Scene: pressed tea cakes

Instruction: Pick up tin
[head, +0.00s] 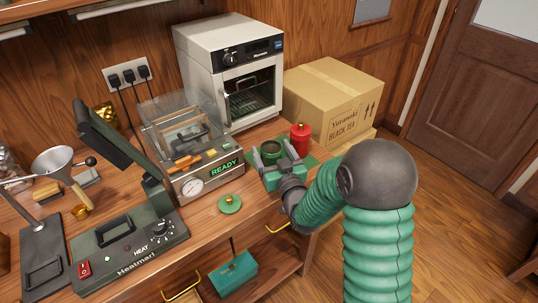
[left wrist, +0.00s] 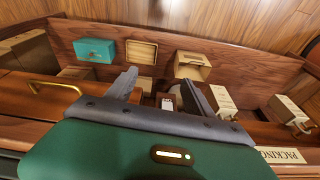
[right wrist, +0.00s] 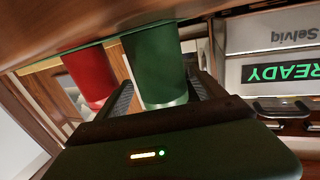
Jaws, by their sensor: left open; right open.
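A green tin (head: 271,148) with a dark open top stands upright on a green mat at the right of the counter. A red tin (head: 300,137) with a knobbed lid stands just right of it. My right gripper (head: 274,153) is open with one finger on each side of the green tin. In the right wrist view the green tin (right wrist: 158,65) shows between the fingers and the red tin (right wrist: 88,75) to its left; contact cannot be told. A green lid (head: 230,203) with a gold knob lies on the counter. My left gripper (left wrist: 160,90) is open and empty.
A press machine (head: 210,170) reading READY stands left of the tins, a white oven (head: 235,75) behind. A cardboard box (head: 333,100) is at the back right. A heat sealer (head: 125,245) is front left. A teal box (head: 233,275) sits on the lower shelf.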

